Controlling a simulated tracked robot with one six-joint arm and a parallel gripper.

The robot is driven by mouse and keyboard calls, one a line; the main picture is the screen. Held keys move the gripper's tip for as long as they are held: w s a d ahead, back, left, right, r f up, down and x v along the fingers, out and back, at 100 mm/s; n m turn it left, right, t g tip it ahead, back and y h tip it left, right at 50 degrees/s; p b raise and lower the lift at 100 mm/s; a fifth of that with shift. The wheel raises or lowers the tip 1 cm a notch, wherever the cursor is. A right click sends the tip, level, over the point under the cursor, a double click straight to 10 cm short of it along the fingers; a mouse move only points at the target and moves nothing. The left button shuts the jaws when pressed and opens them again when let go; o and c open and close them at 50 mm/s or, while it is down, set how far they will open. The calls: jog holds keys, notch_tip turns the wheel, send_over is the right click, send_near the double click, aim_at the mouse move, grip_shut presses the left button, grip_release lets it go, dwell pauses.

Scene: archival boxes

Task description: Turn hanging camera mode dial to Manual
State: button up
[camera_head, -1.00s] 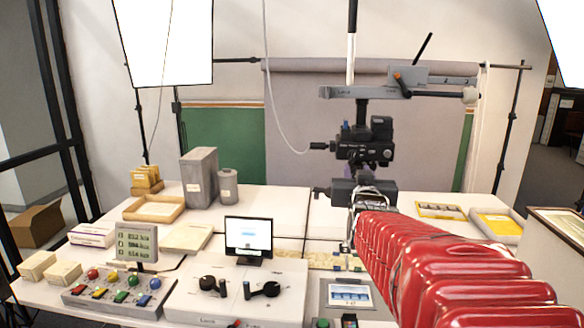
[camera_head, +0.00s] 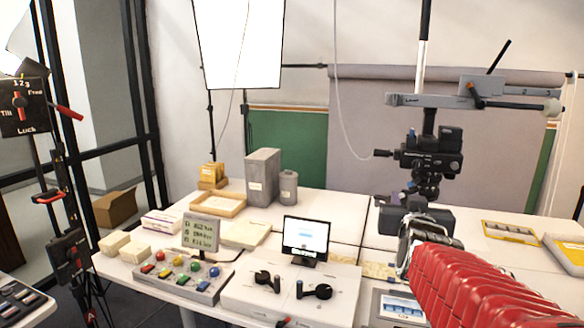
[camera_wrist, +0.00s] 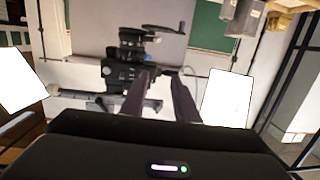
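The hanging camera (camera_head: 430,158) is black and hangs on a column below a grey crossbar (camera_head: 450,102), right of the middle in the head view. It also shows in the wrist view (camera_wrist: 122,76), which looks upside down. A small blue part sits on its left top in the head view. I cannot make out the mode dial or its markings. My gripper (camera_wrist: 160,76) is open and empty in the wrist view, its two dark fingers apart and pointing toward the camera. A gap to the camera seems to remain. In the head view the fingertips cannot be told apart.
The white table holds a monitor (camera_head: 305,238), a panel with two black levers (camera_head: 290,290), a coloured-button box (camera_head: 180,275) and grey canisters (camera_head: 263,177). Yellow trays (camera_head: 510,232) lie right. A lever stand (camera_head: 24,108) is far left. A white softbox (camera_head: 240,45) hangs behind.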

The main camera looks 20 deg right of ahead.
jog(key=s+a+f+n+g+y, duration=0.2)
jog(key=a+f+y, duration=0.3)
jog(key=a, duration=0.6)
jog(key=s+a+f+n+g+y, duration=0.3)
jog(key=s+a+f+g, duration=0.3)
jog(key=s+a+f, duration=0.8)
jog(key=s+a+n, duration=0.1)
jog(key=s+a, duration=0.1)
jog(key=s, duration=0.2)
jog(key=shift+f+g+y, duration=0.15)
jog(key=shift+g+y, duration=0.15)
jog(key=shift+g, duration=0.1)
